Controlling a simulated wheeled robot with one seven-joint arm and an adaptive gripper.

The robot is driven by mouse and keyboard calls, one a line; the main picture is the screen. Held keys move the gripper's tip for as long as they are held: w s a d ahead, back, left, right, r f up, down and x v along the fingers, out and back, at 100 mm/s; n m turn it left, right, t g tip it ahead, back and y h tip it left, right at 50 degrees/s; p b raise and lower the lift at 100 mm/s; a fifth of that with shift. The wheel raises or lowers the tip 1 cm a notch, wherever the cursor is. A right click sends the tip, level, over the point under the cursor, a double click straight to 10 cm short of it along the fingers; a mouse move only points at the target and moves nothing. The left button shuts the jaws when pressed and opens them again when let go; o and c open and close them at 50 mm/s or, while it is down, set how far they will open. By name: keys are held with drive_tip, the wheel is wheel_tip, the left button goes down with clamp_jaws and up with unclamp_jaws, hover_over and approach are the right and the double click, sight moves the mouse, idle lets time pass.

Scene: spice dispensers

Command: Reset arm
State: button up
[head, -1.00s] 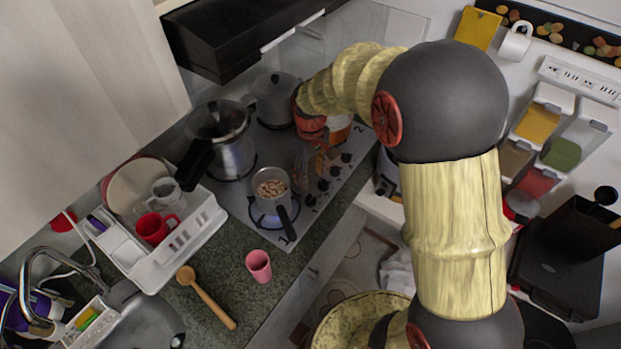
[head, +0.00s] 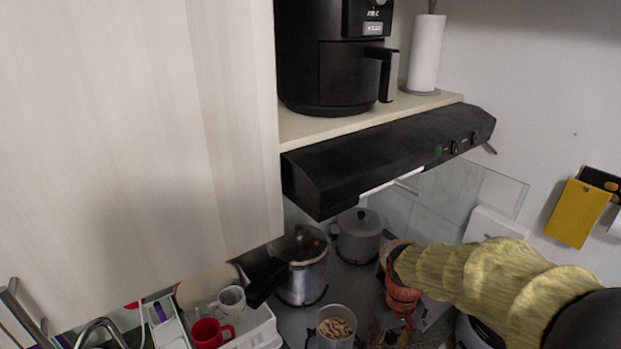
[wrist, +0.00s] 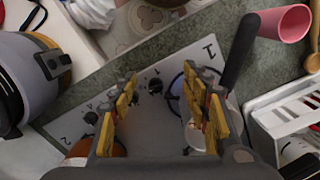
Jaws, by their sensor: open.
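My arm reaches in from the right in the head view, and my gripper (head: 400,330) hangs over the stove at the lower middle. In the wrist view, my gripper (wrist: 160,110) has its two yellow-padded fingers spread apart with nothing between them. The stove panel (wrist: 150,65) with its knobs lies below the fingers. A pot of beige pieces (head: 337,325) stands left of the gripper in the head view. In the wrist view a pot's dark handle (wrist: 240,50) runs up beside the right finger, and the pot is partly hidden behind that finger.
A pressure cooker (head: 302,270) and a lidded grey pot (head: 358,235) stand behind. A black range hood (head: 390,155) hangs above them. A white dish rack (wrist: 290,110), a pink cup (wrist: 285,23) and a grey cooker (wrist: 35,75) surround the stove.

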drive_tip(key=s+r+m+t+b, duration=0.2)
drive_tip(key=s+r+t+b, duration=0.4)
drive_tip(key=s+r, duration=0.5)
drive_tip(key=shift+s+r, duration=0.35)
drive_tip(key=shift+s, duration=1.35)
